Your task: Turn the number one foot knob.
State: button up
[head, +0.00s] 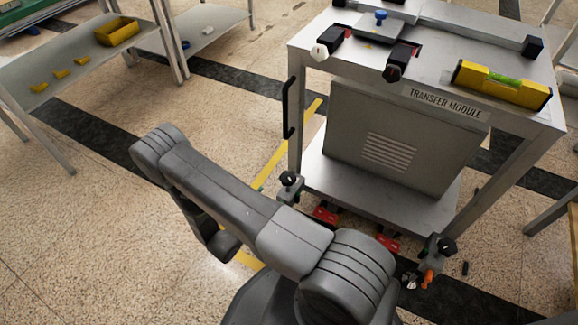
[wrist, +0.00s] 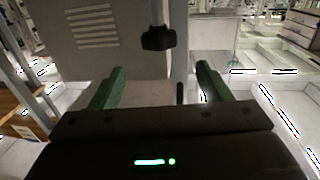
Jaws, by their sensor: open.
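The transfer module cart (head: 350,60) stands at the right in the head view. A black foot knob (head: 291,178) tops its left foot, and another black foot knob (head: 445,246) tops its front right foot. No number is readable on either. In the wrist view, my gripper (wrist: 160,70) is open, with its green fingers wide apart and nothing between them. A black knob (wrist: 158,38) on a grey stem shows just above the gap, roughly centred between the fingers. I cannot tell whether they touch it.
Red pieces (head: 326,215) lie low by the cart's base, and an orange piece (head: 428,278) is by the right foot. A yellow level (head: 502,84) rests on the cart top. A shelf table (head: 75,90) stands at the left. Open floor lies between.

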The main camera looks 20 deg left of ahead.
aim_at(291, 173)
jog(key=b+x, duration=0.2)
jog(key=x, duration=1.1)
jog(key=shift+w+d, duration=0.1)
jog(key=shift+w, duration=0.2)
jog(key=c, duration=1)
